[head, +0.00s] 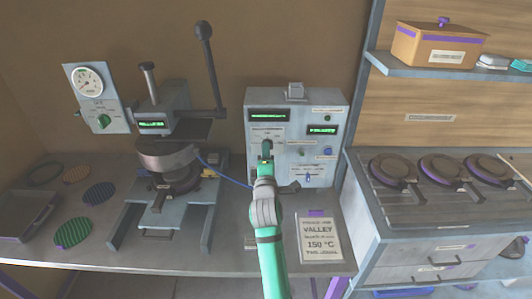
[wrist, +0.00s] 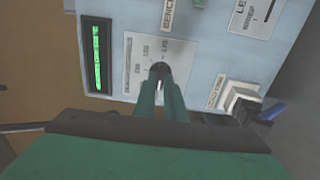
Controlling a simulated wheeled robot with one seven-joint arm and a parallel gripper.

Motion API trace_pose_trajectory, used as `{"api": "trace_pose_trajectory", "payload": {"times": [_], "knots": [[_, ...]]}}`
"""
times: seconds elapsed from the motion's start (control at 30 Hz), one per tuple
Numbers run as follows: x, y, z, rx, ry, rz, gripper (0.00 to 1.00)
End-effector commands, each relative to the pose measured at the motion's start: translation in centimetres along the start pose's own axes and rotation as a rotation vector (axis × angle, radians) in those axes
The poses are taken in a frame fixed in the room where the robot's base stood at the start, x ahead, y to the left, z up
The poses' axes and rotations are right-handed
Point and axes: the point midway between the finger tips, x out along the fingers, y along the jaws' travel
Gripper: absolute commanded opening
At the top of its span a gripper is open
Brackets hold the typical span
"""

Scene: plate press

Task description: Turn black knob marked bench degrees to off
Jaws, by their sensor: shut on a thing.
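The black knob (wrist: 159,72) sits on a pale dial plate (wrist: 138,58) on the control box; the wrist view shows it between the fingertips. In the wrist view the white plate has small dark markings, too small to read surely, and a label starting "BENC" beside it. My gripper (wrist: 160,88) is shut on the knob, with green fingers on either side of it. In the head view my gripper (head: 266,152) reaches up to the front of the grey control box (head: 318,150). The fingers hide most of the knob there, and its pointer setting cannot be told.
A press (head: 165,155) with a tall lever stands to the left. A sign reading "VALLEY 150 °C" (head: 320,238) stands in front. Burner plates (head: 395,168) are on the right.

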Motion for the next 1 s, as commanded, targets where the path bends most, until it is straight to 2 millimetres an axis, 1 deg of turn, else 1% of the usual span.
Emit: {"api": "trace_pose_trajectory", "payload": {"times": [0.03,0.37,0.4,0.43,0.47,0.8,0.87,1.0], "knots": [[0.0,-0.3,0.0,-0.003,0.0,-0.005,0.0],[0.0,-0.3,-0.1,-0.005,0.0,-0.005,0.0],[0.0,-0.3,-0.1,-0.005,0.0,-0.005,0.17],[0.0,-0.2,-0.1,-0.005,0.0,-0.005,0.25],[0.0,-0.2,-0.1,-0.005,0.0,-0.005,0.29],[-0.2,-0.1,0.0,-0.003,0.0,-0.002,0.29],[-0.7,-0.1,0.0,-0.003,0.0,-0.001,0.29],[-2.6,-0.1,-0.2,-0.001,0.003,-0.001,0.29]]}}
